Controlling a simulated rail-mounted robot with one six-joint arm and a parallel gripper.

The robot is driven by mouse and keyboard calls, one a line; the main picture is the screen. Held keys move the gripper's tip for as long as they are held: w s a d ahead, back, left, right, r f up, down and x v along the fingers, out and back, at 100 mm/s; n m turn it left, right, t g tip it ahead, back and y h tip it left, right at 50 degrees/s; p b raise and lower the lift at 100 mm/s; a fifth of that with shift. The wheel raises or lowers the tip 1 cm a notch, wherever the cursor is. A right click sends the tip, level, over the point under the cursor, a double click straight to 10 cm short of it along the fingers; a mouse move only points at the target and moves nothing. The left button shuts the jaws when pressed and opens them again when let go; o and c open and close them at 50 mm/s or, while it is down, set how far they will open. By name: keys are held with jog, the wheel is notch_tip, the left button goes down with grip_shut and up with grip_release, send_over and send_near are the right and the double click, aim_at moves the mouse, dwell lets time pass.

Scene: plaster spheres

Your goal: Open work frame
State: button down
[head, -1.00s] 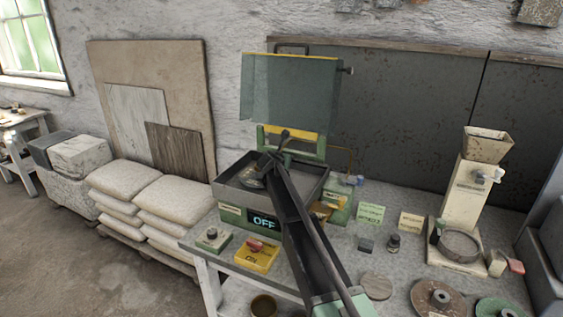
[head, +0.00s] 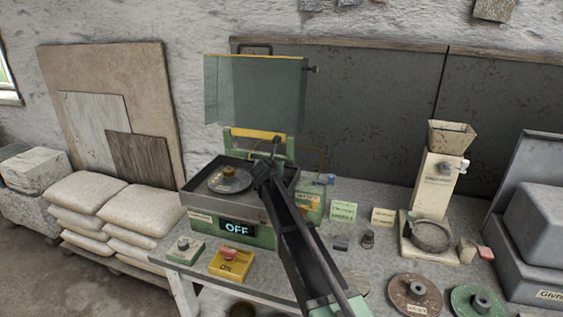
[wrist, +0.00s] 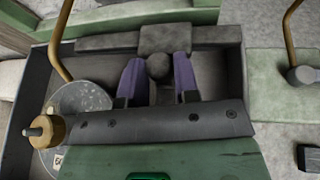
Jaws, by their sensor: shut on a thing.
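The green bench machine (head: 262,237) has an open grey tray (head: 192,207) on top and a display that reads OFF. Inside, a round grey disc (head: 229,182) with a brass knob (head: 229,172) lies at the left; it also shows in the wrist view (wrist: 82,98). My gripper (head: 268,168) reaches over the right part of the tray. In the wrist view its purple fingers (wrist: 158,78) are shut on a dark ball knob (wrist: 158,65) in front of a grey block (wrist: 166,40). My arm hides the tray's right front. I cannot tell the work frame's outline from the other parts.
A tinted shield (head: 255,90) stands raised behind the tray, above a yellow bar (head: 256,135). A yellow box with a red button (head: 232,263) and a green control box (head: 185,249) stand in front. Curved brass rods (wrist: 62,40) rise near the gripper.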

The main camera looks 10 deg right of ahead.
jog(key=shift+s+d, duration=0.15)
jog(key=shift+d, duration=0.25)
jog(key=c, duration=0.9)
grip_release()
jog(key=shift+a, duration=0.15)
jog(key=shift+o, duration=0.2)
jog(key=p+v, duration=0.4)
jog(key=v, duration=0.6)
jog(key=shift+s, duration=0.4)
